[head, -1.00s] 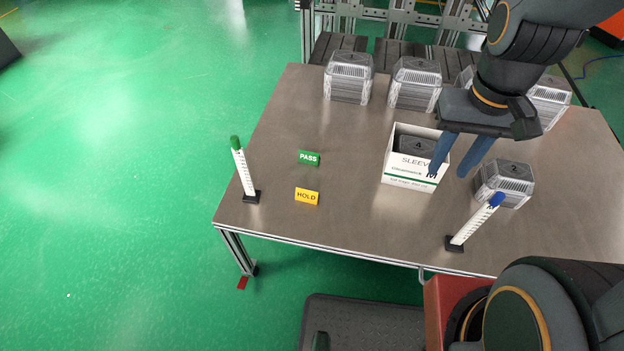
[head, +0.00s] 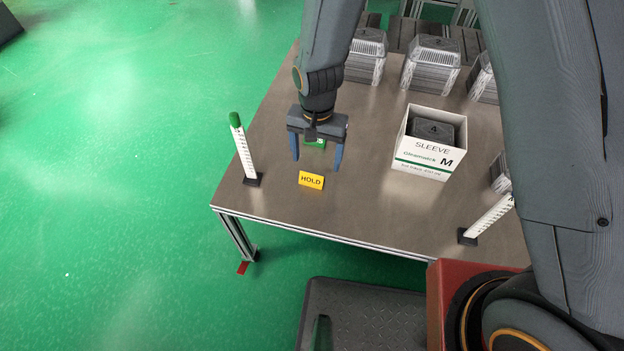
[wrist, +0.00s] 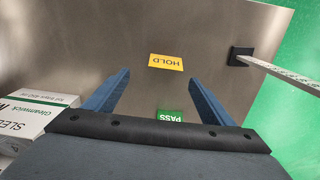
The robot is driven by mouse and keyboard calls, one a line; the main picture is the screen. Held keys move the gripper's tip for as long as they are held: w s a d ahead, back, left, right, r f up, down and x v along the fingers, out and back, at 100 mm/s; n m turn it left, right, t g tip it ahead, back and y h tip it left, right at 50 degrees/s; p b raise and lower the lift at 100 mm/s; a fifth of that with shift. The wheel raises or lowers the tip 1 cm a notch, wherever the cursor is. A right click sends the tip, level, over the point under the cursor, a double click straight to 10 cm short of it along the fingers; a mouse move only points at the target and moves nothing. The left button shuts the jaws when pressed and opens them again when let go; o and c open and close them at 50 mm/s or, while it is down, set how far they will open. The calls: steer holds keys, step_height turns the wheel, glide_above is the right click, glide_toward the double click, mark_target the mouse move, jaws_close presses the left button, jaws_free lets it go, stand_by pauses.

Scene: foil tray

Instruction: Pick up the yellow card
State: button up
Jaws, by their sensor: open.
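The yellow card (head: 311,180), printed HOLD, stands on the metal table near its front left part. My gripper (head: 316,164) is open and empty, above the table and just behind the card in the head view. Its two blue fingers point down. In the wrist view the yellow card (wrist: 166,62) lies beyond the fingertips, roughly centred between them and apart from both. The green PASS card (head: 316,143) is partly hidden behind my gripper in the head view. In the wrist view the green card (wrist: 170,115) shows between the fingers.
A white post with a green top (head: 242,150) stands left of the cards. A white SLEEVE box (head: 424,163) holding a dark item stands to the right. Clear stacked trays (head: 431,66) line the back. Another white post (head: 487,220) stands front right. Table around the yellow card is clear.

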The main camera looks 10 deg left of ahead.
mark_target(312, 174)
steer(key=shift+a+f, duration=0.25)
steer(key=shift+f, duration=0.25)
steer(key=shift+s+a+f+p, duration=0.1)
steer(key=shift+a+f+p, duration=0.1)
steer(key=shift+f, duration=1.65)
steer(key=shift+a+f+p, duration=0.15)
steer(key=shift+f+p, duration=0.05)
steer(key=shift+f, duration=1.6)
steer(key=shift+c, duration=0.3)
steer(key=c, duration=1.1)
